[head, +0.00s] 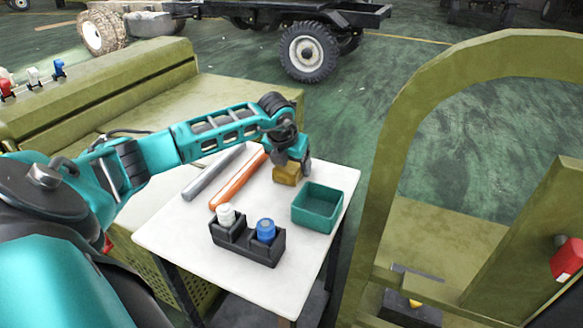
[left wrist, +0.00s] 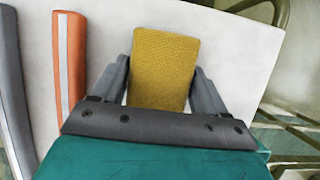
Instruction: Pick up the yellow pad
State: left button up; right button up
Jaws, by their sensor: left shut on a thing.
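The yellow pad (head: 287,174) is at the far side of the white table, to the right of an orange bar. In the left wrist view the pad (left wrist: 162,68) shows as a textured yellow block between two grey fingers. My left gripper (head: 292,168) reaches over it from above and is shut on it. The left wrist view shows the fingers (left wrist: 162,85) on both sides of the pad. I cannot tell whether the pad touches the table. My right gripper is not in view.
The white table (head: 177,239) also holds an orange bar (head: 239,181), a grey bar (head: 214,172), a green open bin (head: 317,207) and a black holder (head: 246,246) with a white-capped and a blue-capped bottle. A large olive frame (head: 384,150) stands right of the table.

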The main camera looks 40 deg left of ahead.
pick_arm(q)
jog(key=shift+c, duration=1)
jog(key=shift+r+p, duration=0.3)
jog(key=shift+r, duration=0.2)
notch_tip(320, 180, up, 20)
jog(key=p, duration=0.3)
jog(key=shift+f+p, duration=0.2)
jog(key=shift+p, duration=0.15)
jog(key=o, duration=0.5)
jog(key=c, duration=0.4)
